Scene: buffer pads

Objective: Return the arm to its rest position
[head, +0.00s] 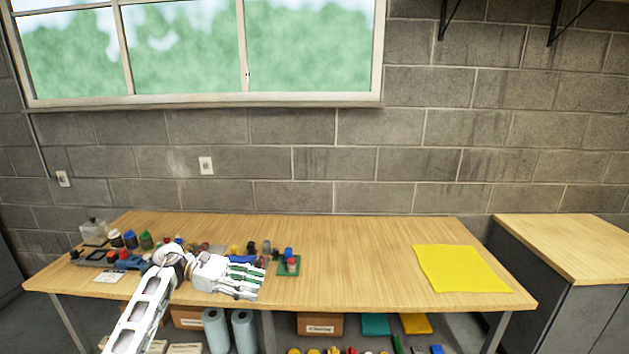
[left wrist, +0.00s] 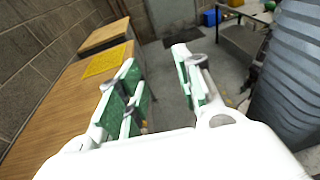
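My left arm comes in from the lower left in the head view. Its white gripper (head: 262,282) points right, over the front part of the wooden table. In the left wrist view the two green-padded fingers (left wrist: 157,62) stand apart with nothing between them. Floor shows through the gap, and the table lies to the left. A small green pad (head: 283,273) with small blue and red items on it lies just beyond the fingertips. My right gripper is in neither view.
The wooden table (head: 365,275) has a clear middle. A yellow mat (head: 460,268) lies at its right; it also shows in the left wrist view (left wrist: 103,62). Several jars and small parts crowd the left end behind my arm. A cabinet (head: 570,245) stands at the right.

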